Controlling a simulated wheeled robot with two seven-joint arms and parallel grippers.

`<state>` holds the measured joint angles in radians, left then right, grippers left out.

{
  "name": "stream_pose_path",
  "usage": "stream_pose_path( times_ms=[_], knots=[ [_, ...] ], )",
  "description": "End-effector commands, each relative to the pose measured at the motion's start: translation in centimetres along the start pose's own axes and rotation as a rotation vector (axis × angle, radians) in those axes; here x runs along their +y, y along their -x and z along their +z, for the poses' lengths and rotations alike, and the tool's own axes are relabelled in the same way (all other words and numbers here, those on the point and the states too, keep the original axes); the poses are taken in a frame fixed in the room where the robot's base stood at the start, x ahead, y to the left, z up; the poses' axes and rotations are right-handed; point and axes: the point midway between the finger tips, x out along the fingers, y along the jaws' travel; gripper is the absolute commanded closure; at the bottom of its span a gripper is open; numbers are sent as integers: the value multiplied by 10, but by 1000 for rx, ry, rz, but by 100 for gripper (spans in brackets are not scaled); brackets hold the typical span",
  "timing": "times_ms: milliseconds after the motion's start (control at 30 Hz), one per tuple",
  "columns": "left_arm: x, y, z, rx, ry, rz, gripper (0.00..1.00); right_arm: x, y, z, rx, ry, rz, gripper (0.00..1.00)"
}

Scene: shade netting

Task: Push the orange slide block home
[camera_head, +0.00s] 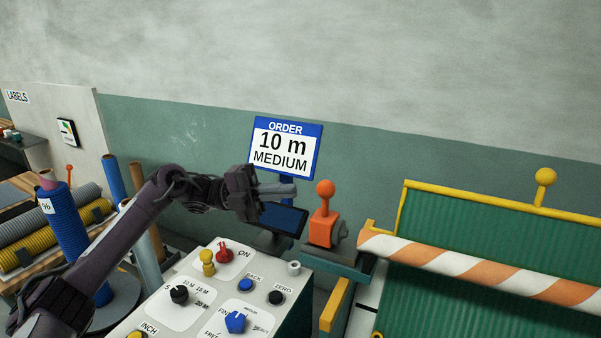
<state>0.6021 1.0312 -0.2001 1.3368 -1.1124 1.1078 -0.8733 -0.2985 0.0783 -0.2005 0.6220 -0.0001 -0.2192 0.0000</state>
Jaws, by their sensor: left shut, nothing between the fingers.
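The orange slide block (322,231) with a round knob on top stands upright on a dark green rail bracket (340,264), right of the control panel. A grey part sits against its right side, near the left end of an orange-and-white striped roller (470,268). My left gripper (292,190) is shut and empty. It is left of the knob in the picture, pointing right, with a visible gap to the block. It overlaps the dark screen and the foot of the order sign in the picture. My right gripper is not in view.
A control panel (212,300) with several knobs and buttons lies below my left arm. A blue-edged order sign (284,147) reads 10 m MEDIUM. A dark screen (283,218) is behind the gripper. Net rolls (66,228) stand at left. A yellow-framed green machine fills the right.

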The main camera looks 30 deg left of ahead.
Motion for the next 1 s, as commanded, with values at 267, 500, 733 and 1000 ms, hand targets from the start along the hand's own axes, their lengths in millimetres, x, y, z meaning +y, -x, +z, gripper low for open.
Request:
stream_pose_path(
  times_ms=[267, 500, 733, 1000],
  knots=[
    [-3, -33, 0, 1, 1, -1, 100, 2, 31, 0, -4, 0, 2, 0],
    [0, -39, 0, 0, -1, 1, 100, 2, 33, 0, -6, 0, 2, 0],
    [1, -39, 0, 1, -1, 1, 100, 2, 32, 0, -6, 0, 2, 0],
    [14, -76, -9, 5, -2, 0, 100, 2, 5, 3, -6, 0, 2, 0]
  ],
)
